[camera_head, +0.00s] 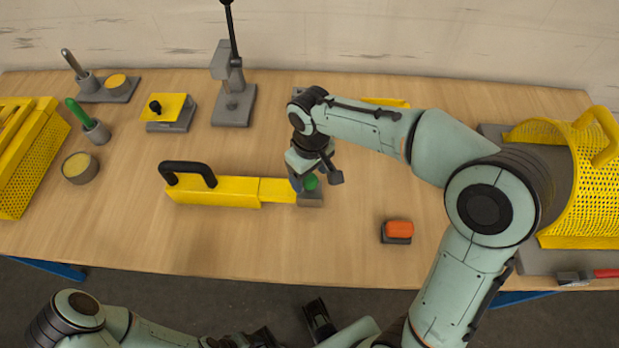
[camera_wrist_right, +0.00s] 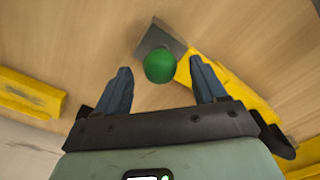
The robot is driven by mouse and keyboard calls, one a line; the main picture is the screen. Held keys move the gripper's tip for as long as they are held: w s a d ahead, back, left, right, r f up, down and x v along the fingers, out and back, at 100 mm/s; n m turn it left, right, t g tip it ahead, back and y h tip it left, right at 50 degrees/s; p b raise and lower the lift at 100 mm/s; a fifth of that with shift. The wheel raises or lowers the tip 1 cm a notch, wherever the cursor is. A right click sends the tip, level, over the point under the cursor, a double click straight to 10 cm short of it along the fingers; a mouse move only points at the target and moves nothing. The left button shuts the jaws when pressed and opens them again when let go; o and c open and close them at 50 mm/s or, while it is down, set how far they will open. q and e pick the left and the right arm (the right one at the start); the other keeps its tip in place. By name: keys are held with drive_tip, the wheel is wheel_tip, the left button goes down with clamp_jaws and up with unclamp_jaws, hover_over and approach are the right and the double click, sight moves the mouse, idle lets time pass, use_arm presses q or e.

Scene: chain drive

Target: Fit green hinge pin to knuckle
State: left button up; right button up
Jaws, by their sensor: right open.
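The green hinge pin shows as a round green head (camera_head: 310,182) at the grey knuckle block (camera_head: 310,201), at the right end of a yellow bar (camera_head: 225,191). The wrist view shows the green head (camera_wrist_right: 159,67) over the near edge of the grey block (camera_wrist_right: 155,40). How deep the pin sits is hidden. My right gripper (camera_head: 304,183) is open just above the knuckle. In the wrist view its blue fingers (camera_wrist_right: 160,82) stand apart on either side of the green head, with gaps visible. My left gripper (camera_head: 320,318) is partly visible at the bottom, dark and off the table.
A black handle (camera_head: 188,168) rises from the yellow bar. An orange-topped block (camera_head: 398,230) lies to the right. A lever press (camera_head: 234,100), a yellow-topped fixture (camera_head: 170,110) and a green-handled tool in a cup (camera_head: 96,131) stand behind left. Yellow mesh guards (camera_head: 577,180) flank the table.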

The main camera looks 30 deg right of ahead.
wheel_tip(320, 180, up, 10)
drive_tip(key=p, duration=0.1)
drive_tip(key=shift+f, duration=0.2)
drive_tip(key=shift+s, duration=0.15)
idle(0.3)
